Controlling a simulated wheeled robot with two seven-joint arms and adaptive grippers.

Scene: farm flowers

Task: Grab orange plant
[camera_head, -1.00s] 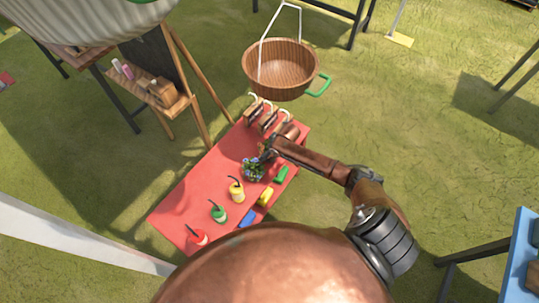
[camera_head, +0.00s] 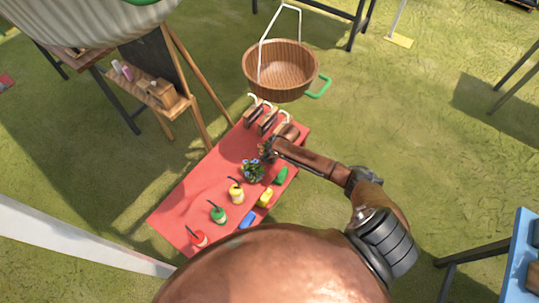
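My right arm reaches in from the right over the red table (camera_head: 190,200). My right gripper (camera_head: 267,152) is near the table's far right part, just above and right of a plant with blue flowers (camera_head: 252,172). A small patch of orange and green, likely the orange plant (camera_head: 263,148), shows right at the fingers, mostly hidden by the gripper. I cannot tell whether the fingers are open or around it. My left gripper is out of view.
Yellow (camera_head: 236,194), green (camera_head: 218,214) and red (camera_head: 199,238) watering cans line the table. Green, yellow and blue small items lie along its right edge. White-handled tools (camera_head: 267,118) stand at the far end. A wooden basket (camera_head: 280,68) is beyond the table.

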